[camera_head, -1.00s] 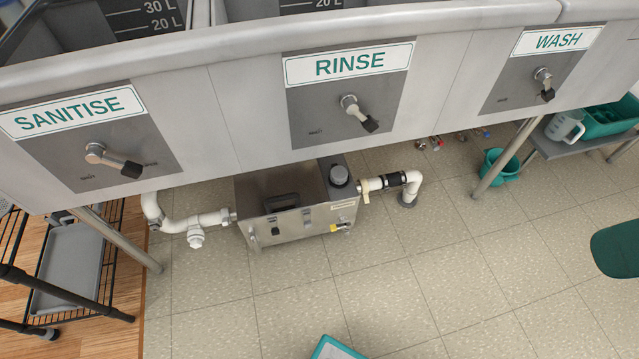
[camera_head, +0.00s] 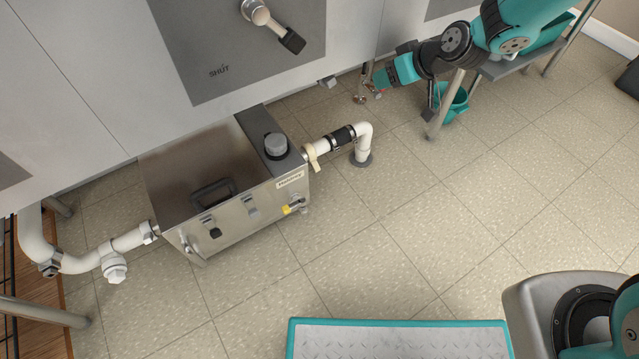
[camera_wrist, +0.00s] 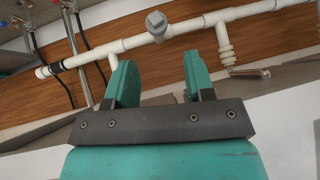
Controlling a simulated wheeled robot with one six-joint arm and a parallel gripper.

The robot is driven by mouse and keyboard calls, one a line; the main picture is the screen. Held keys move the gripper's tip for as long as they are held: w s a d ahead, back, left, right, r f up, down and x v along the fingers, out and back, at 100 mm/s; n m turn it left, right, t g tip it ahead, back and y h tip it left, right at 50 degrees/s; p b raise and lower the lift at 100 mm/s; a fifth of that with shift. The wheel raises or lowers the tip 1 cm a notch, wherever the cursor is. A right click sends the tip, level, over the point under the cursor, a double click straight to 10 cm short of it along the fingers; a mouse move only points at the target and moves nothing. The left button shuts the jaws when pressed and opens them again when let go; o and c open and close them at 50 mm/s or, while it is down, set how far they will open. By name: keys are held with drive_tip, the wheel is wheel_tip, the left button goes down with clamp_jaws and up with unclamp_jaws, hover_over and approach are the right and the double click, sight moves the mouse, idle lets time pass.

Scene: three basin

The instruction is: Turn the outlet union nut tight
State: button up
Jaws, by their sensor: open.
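The steel box (camera_head: 225,190) stands on the floor under the basins. On its right side a white outlet pipe (camera_head: 361,134) bends down to the floor. A cream ring with a lug (camera_head: 311,155), which looks like the outlet union nut, sits where this pipe meets the box. A black sleeve (camera_head: 341,138) with bands is farther along the pipe. My gripper (camera_head: 381,80) is up and to the right of the nut, apart from it. In the wrist view my gripper (camera_wrist: 157,78) is open and empty between its teal fingers. I cannot make out the nut there.
The basin front with a lever (camera_head: 270,25) hangs above the box. A teal bucket (camera_head: 453,103) and a table leg (camera_head: 445,105) stand near my arm. White pipes (camera_wrist: 205,22) run along the wall in the wrist view. The floor before the box is clear.

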drive_tip(key=w+a+f+n+t+y, duration=0.1)
drive_tip(key=w+a+f, duration=0.15)
drive_tip(key=f, duration=0.45)
drive_tip(key=w+a+f+n+t+y, duration=0.1)
drive_tip(key=w+a+f+y, duration=0.15)
drive_tip(key=f, duration=0.35)
drive_tip(key=m+t, duration=0.2)
drive_tip(key=t, duration=0.5)
approach(318, 170)
drive_tip(key=shift+b+x, duration=4.75)
drive_tip(key=shift+b, duration=2.2)
clamp_jaws()
